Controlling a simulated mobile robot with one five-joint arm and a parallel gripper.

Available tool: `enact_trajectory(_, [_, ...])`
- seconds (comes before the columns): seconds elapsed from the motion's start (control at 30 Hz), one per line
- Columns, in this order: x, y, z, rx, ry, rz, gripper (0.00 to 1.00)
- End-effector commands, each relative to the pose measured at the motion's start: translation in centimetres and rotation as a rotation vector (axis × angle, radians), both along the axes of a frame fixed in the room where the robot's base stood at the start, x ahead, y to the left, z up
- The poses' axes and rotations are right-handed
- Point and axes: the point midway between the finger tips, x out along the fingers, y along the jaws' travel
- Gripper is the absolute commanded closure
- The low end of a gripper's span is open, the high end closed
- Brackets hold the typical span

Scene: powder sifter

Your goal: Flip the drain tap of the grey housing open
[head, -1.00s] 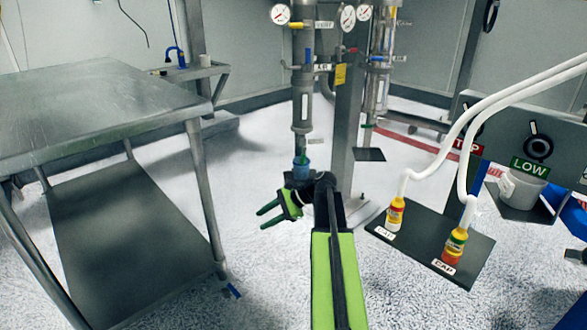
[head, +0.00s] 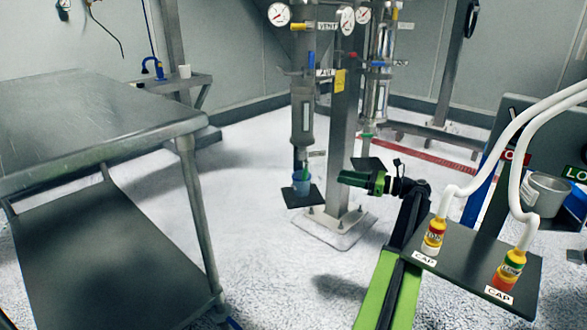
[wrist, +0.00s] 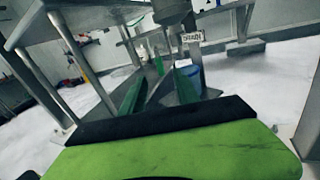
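The grey housing (head: 302,115) hangs on the left of the post in the head view, under a gauge. A small green piece (head: 306,170), seemingly its drain tap, shows below it at a blue cup (head: 301,187). In the wrist view the housing's lower end (wrist: 173,10) is at the top, with a green upright piece (wrist: 158,64) and the blue cup (wrist: 192,72) beyond my fingers. My gripper (head: 346,179) is right of the cup in the head view, fingers pointing left. In the wrist view (wrist: 160,88) its fingers are apart with nothing between them. Whether the tap is open cannot be told.
A steel table (head: 90,130) stands at left. The post (head: 341,150) and a second housing (head: 376,95) stand near my gripper. Floor is clear between.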

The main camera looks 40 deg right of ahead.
Motion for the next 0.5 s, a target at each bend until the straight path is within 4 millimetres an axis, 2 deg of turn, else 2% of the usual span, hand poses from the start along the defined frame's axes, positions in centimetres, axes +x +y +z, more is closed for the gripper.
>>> enact_trajectory(0.5, [12.2,6.7,0.0,-0.003,0.001,0.022,0.63])
